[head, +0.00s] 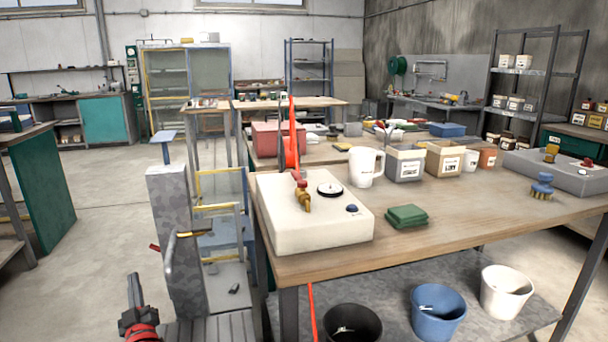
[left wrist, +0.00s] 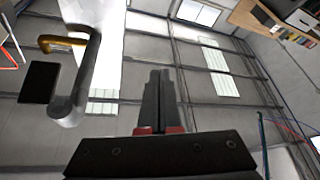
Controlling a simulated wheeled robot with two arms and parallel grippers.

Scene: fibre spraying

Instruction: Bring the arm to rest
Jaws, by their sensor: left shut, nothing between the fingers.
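My left gripper (head: 133,290) shows at the lower left of the head view, dark with a red band, its fingers pointing up. It is shut and empty, beside a grey mottled post (head: 178,240) and apart from the workbench. In the left wrist view its closed fingers (left wrist: 159,95) point towards the ceiling, with nothing between them. My right gripper is not in view.
A wooden workbench (head: 440,225) fills the right side, bearing a white box with a dial (head: 310,225), a white mug (head: 366,167), a green cloth-like pad (head: 406,216) and containers. Buckets, one blue (head: 438,313), stand below. Open floor (head: 90,215) lies left.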

